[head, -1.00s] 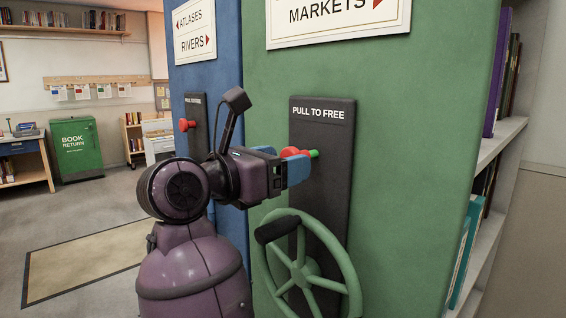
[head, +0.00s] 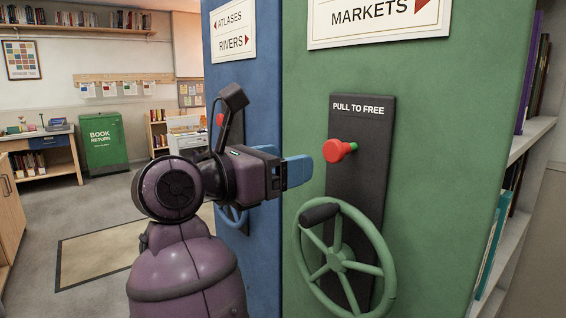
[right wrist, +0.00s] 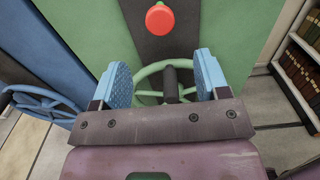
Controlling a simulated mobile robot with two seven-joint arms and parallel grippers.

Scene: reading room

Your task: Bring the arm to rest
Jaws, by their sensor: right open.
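My right gripper (head: 296,171) is in front of the green shelf end (head: 440,160), to the left of the red knob (head: 338,151) on the black plate marked PULL TO FREE (head: 350,190). Its blue fingers are apart from the knob. In the right wrist view the fingers of my right gripper (right wrist: 164,80) stand wide apart with nothing between them. The red knob shows there too (right wrist: 160,18), beyond the fingertips. My left gripper is in neither view.
A green handwheel (head: 385,270) with a dark handle sticks out below the knob. A blue shelf end (head: 262,110) with its own wheel and knob stands left. Open floor (head: 110,205) with a mat lies further left. Bookshelves (head: 515,150) stand right.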

